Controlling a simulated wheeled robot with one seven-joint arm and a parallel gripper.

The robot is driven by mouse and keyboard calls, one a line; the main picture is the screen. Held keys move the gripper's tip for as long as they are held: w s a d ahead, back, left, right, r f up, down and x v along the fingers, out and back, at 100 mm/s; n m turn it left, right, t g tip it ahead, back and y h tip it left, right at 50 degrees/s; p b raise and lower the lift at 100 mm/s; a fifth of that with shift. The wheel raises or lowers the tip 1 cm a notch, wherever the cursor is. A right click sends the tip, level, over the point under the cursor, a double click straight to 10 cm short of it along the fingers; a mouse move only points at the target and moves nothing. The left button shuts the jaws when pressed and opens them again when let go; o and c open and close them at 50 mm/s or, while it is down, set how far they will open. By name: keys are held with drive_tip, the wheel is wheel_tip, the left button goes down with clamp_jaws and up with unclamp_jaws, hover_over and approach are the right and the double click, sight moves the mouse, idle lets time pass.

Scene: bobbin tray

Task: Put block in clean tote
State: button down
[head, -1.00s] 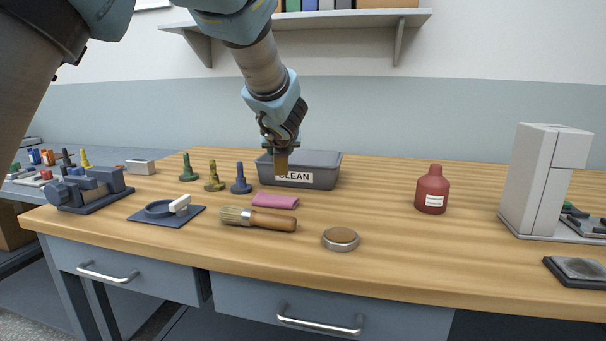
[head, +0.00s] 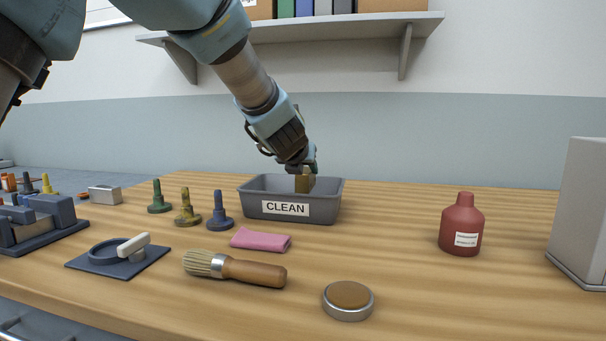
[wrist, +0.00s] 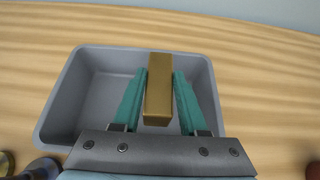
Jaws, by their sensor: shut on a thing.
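A brass-brown block (head: 305,181) is held between the fingers of my gripper (head: 305,168). In the wrist view the block (wrist: 158,90) stands between the two teal fingers of my gripper (wrist: 159,92), which are shut on it. The grey tote (head: 325,206) with a "CLEAN" label stands on the workbench. In the wrist view the tote (wrist: 83,95) lies below the block, and its visible floor is empty. The block is over the tote's opening, its lower end partly hidden by the front wall in the head view. I cannot tell whether it touches the floor.
A pink cloth (head: 261,239), a brush (head: 236,268) and a round tin (head: 348,301) lie in front of the tote. Green, olive and blue bobbin-like pieces (head: 187,208) stand to its left. A red bottle (head: 461,226) stands right, with clear bench between.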

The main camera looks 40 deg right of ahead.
sight(304, 190)
drive_tip(key=shift+f+b, duration=1.3)
drive_tip(key=shift+f, duration=1.35)
drive_tip(key=c, duration=0.8)
unclamp_jaws()
drive_tip(key=shift+f, duration=0.25)
drive_tip(key=o, duration=0.4)
drive_tip(key=shift+c, duration=0.2)
drive_tip(key=shift+a+r, duration=0.1)
drive_tip(key=p+v, duration=0.2)
drive_tip(key=v, duration=1)
